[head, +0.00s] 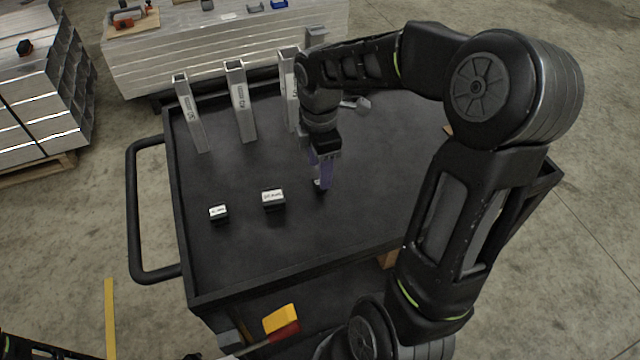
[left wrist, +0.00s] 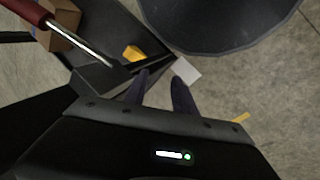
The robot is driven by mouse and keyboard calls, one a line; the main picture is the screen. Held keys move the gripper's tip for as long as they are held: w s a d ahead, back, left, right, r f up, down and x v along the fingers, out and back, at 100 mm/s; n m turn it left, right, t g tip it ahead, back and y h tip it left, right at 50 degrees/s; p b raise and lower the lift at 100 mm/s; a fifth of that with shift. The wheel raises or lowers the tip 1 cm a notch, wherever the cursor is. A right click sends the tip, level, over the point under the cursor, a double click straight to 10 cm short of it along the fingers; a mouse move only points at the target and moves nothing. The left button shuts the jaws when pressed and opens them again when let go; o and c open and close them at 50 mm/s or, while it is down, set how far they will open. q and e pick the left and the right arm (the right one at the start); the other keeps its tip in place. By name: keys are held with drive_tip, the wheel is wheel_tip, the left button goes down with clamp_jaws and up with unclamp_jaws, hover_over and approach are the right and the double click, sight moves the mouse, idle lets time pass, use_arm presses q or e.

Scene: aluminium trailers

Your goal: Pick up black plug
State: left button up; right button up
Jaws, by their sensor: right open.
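A small black plug with a white label (head: 218,213) sits on the black cart top at the left. A second, slightly larger black plug (head: 273,200) with a white label sits to its right. My right gripper (head: 321,181) points down, open, with its purple fingertips close to the cart top, right of the second plug. A small white-and-dark item shows at these fingertips, mostly hidden, perhaps a third plug; I cannot tell whether the fingers touch it. My left gripper shows in the left wrist view (left wrist: 160,92), its fingers apart and empty.
The black cart (head: 240,270) has a raised rim and a side handle (head: 135,210). Several upright aluminium tubes (head: 241,105) stand along its far side. Stacked aluminium profiles (head: 200,50) lie behind. A yellow-and-red item (head: 281,320) is below the cart's front edge.

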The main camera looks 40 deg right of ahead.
drive_tip(key=shift+s+f+p, duration=0.1)
drive_tip(key=shift+f+p, duration=0.2)
drive_tip(key=shift+f, duration=2.3)
clamp_jaws()
